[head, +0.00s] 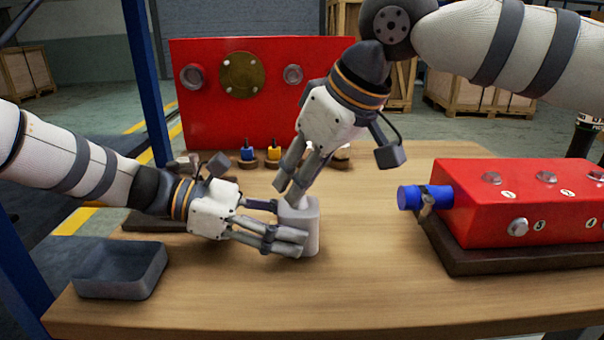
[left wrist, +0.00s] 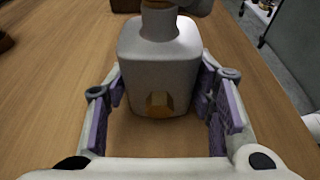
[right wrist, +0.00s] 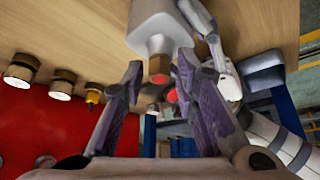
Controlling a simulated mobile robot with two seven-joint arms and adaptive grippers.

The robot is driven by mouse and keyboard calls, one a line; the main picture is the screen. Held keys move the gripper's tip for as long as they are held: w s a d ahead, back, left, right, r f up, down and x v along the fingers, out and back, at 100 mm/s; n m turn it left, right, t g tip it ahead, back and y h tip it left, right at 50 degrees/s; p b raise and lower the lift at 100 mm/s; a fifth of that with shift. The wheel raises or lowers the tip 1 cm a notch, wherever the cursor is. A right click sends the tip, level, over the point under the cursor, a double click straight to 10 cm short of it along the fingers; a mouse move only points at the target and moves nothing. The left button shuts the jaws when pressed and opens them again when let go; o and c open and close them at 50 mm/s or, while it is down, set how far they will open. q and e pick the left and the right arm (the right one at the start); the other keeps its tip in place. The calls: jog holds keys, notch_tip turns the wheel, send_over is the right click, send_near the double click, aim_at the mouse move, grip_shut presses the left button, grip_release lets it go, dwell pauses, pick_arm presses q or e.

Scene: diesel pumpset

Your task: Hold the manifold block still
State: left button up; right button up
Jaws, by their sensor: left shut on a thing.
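The manifold block, which I take to be the pale grey block (head: 299,228), stands on the wooden table. It also shows in the left wrist view (left wrist: 160,65), with a brass hex fitting (left wrist: 159,105) low on its near face and a neck on top. My left gripper (head: 285,240) is shut on it from the left, one finger on each side. My right gripper (head: 290,193) comes down from above, over the block's top. In the right wrist view its fingers are apart, with the block's neck and a brass fitting (right wrist: 158,66) between their tips; contact is unclear.
A red box (head: 520,205) with numbered ports and a blue cylinder (head: 412,197) stands at the right. An empty grey tray (head: 120,270) is at the front left. A red panel (head: 215,120) stands behind, with small fittings (head: 260,155) before it. The table's front middle is clear.

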jog(key=m, duration=0.1)
jog(key=m+t+h, duration=0.1)
jog(key=m, duration=0.1)
jog(key=m+h, duration=0.1)
jog(key=m, duration=0.1)
jog(key=shift+s+a+r+t, duration=0.1)
jog(key=shift+a+t, duration=0.15)
jog(key=shift+t, duration=0.05)
jog(key=m+h, duration=0.2)
jog(key=m, duration=0.2)
jog(key=shift+a, duration=0.15)
jog(key=m+h, duration=0.1)
jog(key=m, duration=0.2)
jog(key=shift+h, duration=0.4)
jog(key=m+h, duration=0.1)
jog(key=m, duration=0.2)
jog(key=m+g+h, duration=0.1)
jog(key=m, duration=0.2)
jog(key=shift+a+h, duration=0.2)
jog(key=shift+h, duration=0.2)
